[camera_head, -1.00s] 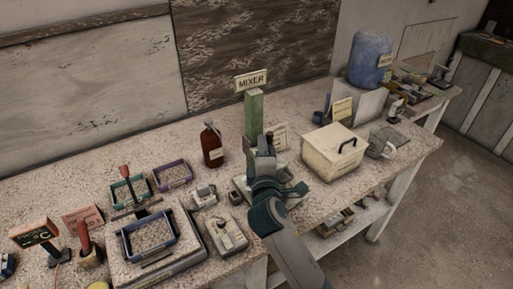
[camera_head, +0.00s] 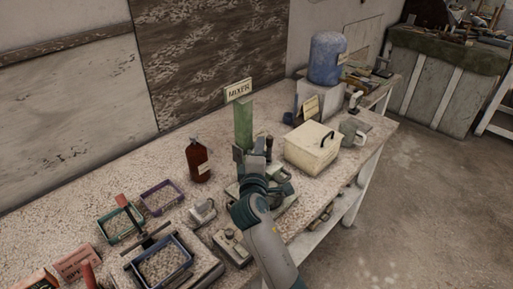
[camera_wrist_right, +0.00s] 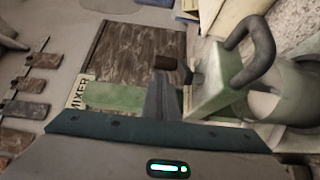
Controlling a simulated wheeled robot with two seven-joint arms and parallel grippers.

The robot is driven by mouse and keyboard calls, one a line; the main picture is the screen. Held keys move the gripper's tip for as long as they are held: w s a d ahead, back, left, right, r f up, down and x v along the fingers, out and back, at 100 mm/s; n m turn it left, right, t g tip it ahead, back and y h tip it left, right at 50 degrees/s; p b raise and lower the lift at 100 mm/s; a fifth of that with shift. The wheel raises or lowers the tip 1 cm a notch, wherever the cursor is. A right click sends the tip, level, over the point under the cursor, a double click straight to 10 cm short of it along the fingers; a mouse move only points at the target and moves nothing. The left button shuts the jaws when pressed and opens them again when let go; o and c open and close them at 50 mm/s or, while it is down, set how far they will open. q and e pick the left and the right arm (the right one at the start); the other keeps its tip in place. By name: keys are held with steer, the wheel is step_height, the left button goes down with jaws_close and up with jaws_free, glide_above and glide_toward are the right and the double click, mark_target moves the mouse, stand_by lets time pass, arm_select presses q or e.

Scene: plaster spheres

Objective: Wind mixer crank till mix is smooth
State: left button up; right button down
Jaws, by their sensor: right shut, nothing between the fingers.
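The mixer is a green post (camera_head: 243,124) with a yellow sign reading MIXER (camera_head: 239,90), standing upright on the bench. A dark upright handle (camera_head: 269,148) shows just right of my right gripper (camera_head: 249,156), which is in front of the post and hides the mixer's lower part. In the wrist view, the right gripper's fingers (camera_wrist_right: 168,98) are together and empty. A brown knob (camera_wrist_right: 165,62) on a short arm and a green block (camera_wrist_right: 216,85) with a dark curved bar (camera_wrist_right: 256,48) are close beyond and beside them. Touching cannot be told. The mix is not visible. My left gripper is out of view.
A brown bottle (camera_head: 198,162) stands left of the mixer. A cream box (camera_head: 312,150) with a dark handle and a grey mug (camera_head: 352,131) stand right. Trays (camera_head: 161,198) fill the bench's front left. A blue container (camera_head: 327,58) stands farther back.

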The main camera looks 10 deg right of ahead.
steer(key=shift+d, duration=0.3)
steer(key=shift+w+d, duration=0.1)
steer(key=shift+d, duration=0.1)
steer(key=shift+d+p, duration=0.2)
steer(key=shift+p, duration=0.15)
stand_by(0.6)
stand_by(0.4)
